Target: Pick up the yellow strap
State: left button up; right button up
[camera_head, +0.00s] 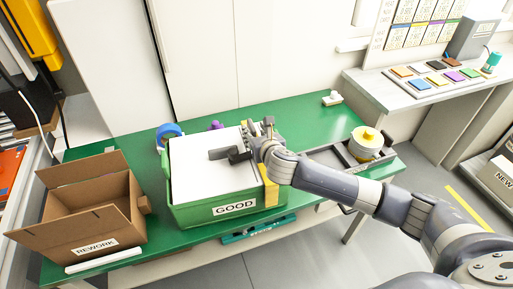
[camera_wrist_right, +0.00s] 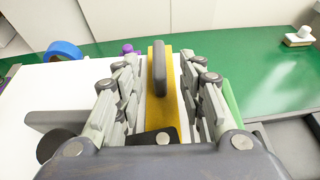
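The yellow strap (camera_head: 269,186) runs down the front of the green GOOD bin (camera_head: 190,214), near its right end. In the right wrist view the strap (camera_wrist_right: 158,95) runs between my gripper's two fingers, with a dark grey upright bar over it. My right gripper (camera_head: 259,135) is above the right part of the bin and hides part of the strap. In the wrist view its fingers (camera_wrist_right: 160,88) stand apart on either side of the strap; I see no clear grip on it. My left gripper is not in view.
A white surface (camera_head: 195,165) covers the bin top. A cardboard REWORK box (camera_head: 92,203) stands at left on the green table (camera_head: 300,112). A blue roll (camera_head: 168,132) is behind the bin. A grey tray with a yellow-topped round part (camera_head: 368,139) is at right.

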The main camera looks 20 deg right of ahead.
jog(key=shift+w+f, duration=0.2)
jog(key=shift+w, duration=0.4)
jog(key=shift+w+f, duration=0.25)
jog(key=shift+w, duration=0.3)
jog(key=shift+c, duration=0.3)
grip_shut()
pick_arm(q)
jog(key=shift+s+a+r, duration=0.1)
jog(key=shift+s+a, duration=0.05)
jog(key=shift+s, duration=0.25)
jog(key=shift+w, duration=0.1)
pick_arm(e)
jog(key=shift+r, duration=0.1)
